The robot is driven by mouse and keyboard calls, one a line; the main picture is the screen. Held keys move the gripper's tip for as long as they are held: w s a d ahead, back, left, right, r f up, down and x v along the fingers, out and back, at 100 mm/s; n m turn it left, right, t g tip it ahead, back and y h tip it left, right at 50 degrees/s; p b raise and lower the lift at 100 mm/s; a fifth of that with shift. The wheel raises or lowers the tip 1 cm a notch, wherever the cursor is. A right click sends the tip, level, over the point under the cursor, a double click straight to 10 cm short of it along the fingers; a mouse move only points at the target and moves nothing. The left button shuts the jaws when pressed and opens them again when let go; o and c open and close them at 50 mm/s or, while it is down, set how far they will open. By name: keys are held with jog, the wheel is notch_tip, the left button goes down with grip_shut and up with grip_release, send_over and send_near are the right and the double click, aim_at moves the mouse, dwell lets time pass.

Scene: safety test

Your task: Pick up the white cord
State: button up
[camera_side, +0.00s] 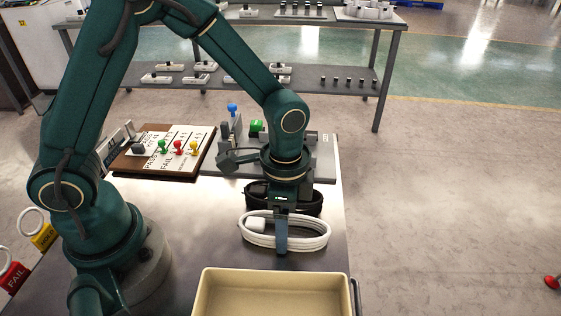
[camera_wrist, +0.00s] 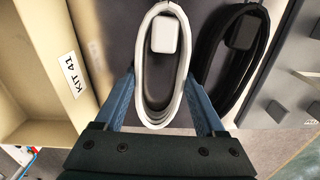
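The white cord (camera_side: 318,231) lies coiled on the dark table with a white plug block, between the black cord and the beige box. In the wrist view the white cord (camera_wrist: 142,70) is a long upright loop around its white block. My gripper (camera_side: 281,246) is over the white coil, pointing down, with blue fingers. In the wrist view my gripper (camera_wrist: 160,88) is open, with one finger on each side of the loop. I cannot tell whether the fingers touch the cord. In the side view the near finger hides part of the coil.
A black cord (camera_side: 312,200) lies just behind the white one. A beige box (camera_side: 230,272) stands in front; its "KIT 41" label (camera_wrist: 71,70) shows in the wrist view. A test board (camera_side: 190,138) with coloured knobs and a grey fixture (camera_side: 322,160) stand behind.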

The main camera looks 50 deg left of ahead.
jog(key=c, duration=0.5)
jog(key=shift+r, duration=0.2)
